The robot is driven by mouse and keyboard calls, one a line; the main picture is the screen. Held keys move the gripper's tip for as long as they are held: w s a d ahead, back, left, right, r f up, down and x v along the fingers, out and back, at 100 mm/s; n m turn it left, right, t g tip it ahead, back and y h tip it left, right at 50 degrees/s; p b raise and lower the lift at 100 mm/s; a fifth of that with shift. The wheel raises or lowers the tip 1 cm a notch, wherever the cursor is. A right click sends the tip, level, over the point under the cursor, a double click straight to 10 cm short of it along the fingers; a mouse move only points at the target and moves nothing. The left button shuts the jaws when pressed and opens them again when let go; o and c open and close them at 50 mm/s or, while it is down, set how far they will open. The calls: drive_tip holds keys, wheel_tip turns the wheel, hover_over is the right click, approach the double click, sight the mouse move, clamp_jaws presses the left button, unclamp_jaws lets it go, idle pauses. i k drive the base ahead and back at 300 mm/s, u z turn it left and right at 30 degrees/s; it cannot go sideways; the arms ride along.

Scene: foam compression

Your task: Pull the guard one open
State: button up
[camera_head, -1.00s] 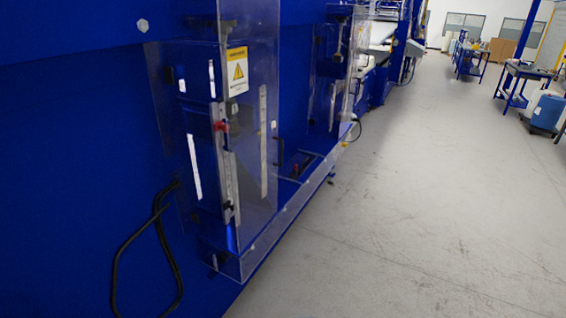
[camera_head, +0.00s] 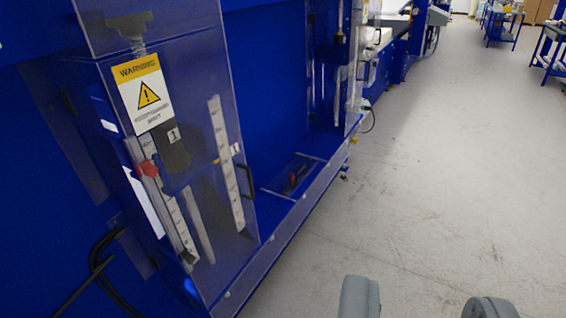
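Guard one is a clear panel (camera_head: 200,95) on the blue machine, in the left half of the view. It carries a yellow and white warning sign (camera_head: 144,93) and a small tag with the number 1 (camera_head: 173,135). A dark handle (camera_head: 247,181) shows at the panel's right edge. The panel appears closed across the front of the machine. My gripper (camera_head: 425,303) shows at the bottom right as two grey fingertips, wide apart with bare floor between them. It is right of and below the handle, apart from it and empty.
Behind the panel are metal rails and a red part (camera_head: 148,169). Black cables (camera_head: 97,265) hang at the lower left. Another clear panel (camera_head: 352,65) stands farther along the machine. The grey floor (camera_head: 430,180) on the right is clear up to blue tables (camera_head: 503,25) at the back.

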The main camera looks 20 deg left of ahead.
sight(140, 83)
drive_tip(key=u, duration=0.2)
drive_tip(key=i, duration=1)
drive_tip(key=u, duration=0.5)
